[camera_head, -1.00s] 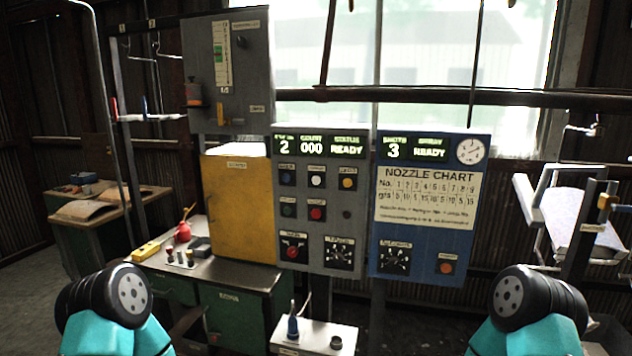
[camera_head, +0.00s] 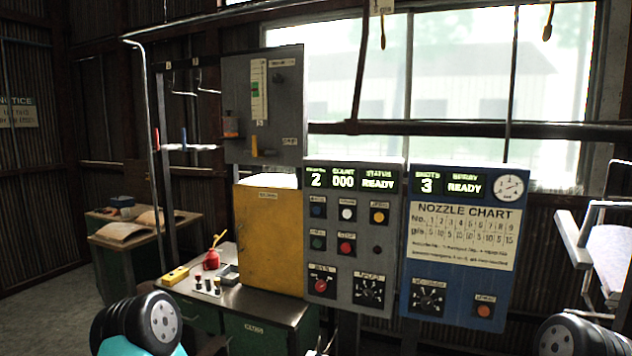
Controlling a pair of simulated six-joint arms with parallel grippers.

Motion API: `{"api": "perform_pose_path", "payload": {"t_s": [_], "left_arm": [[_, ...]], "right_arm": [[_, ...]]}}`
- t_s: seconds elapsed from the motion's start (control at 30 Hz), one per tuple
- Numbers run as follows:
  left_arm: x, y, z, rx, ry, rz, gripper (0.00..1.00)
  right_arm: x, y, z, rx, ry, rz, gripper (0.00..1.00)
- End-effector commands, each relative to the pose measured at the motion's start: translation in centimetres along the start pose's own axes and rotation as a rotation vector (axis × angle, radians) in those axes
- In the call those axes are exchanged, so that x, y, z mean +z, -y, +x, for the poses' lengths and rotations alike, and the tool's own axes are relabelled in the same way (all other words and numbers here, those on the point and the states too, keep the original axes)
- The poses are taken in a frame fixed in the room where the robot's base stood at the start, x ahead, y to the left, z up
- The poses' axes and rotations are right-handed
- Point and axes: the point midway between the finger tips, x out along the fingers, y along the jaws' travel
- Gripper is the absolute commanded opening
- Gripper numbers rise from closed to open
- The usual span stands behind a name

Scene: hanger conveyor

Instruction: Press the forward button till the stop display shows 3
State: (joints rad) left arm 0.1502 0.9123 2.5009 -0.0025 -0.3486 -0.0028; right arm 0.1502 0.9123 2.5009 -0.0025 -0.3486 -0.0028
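The grey control panel (camera_head: 393,240) stands in the middle, with a lit display strip at its top. Its left window (camera_head: 316,180) shows 2, the count window (camera_head: 343,182) shows 000 and the status window (camera_head: 378,180) reads READY. Below are a blue button (camera_head: 317,211), a white button (camera_head: 347,214), a yellow button (camera_head: 379,216), a green button (camera_head: 317,242), a red button (camera_head: 346,247) and a small dark round fitting (camera_head: 377,250). Their labels are too small to read, so I cannot tell which is forward.
A blue panel (camera_head: 414,290) on the right shows shots 3 and spray READY, with a nozzle chart and an orange button (camera_head: 484,310). A yellow box (camera_head: 268,235) and red oil can (camera_head: 211,260) stand on the bench at left. An overhead rail (camera_head: 200,22) carries hooks.

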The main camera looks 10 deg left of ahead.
Motion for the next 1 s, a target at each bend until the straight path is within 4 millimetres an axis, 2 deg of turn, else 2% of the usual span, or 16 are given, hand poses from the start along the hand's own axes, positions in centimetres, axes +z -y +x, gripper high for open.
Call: {"api": "perform_pose_path", "payload": {"t_s": [0.07,0.63,1.0], "left_arm": [[0.00,0.00,0.00,0.000,0.000,0.000,0.54],[0.00,0.00,0.00,0.000,0.000,0.000,0.00],[0.00,0.00,0.00,0.000,0.000,0.000,0.00]], "right_arm": [[0.00,0.00,0.00,0.000,0.000,0.000,0.00],[0.00,0.00,0.00,0.000,0.000,0.000,0.00],[0.00,0.00,0.00,0.000,0.000,0.000,0.00]]}}
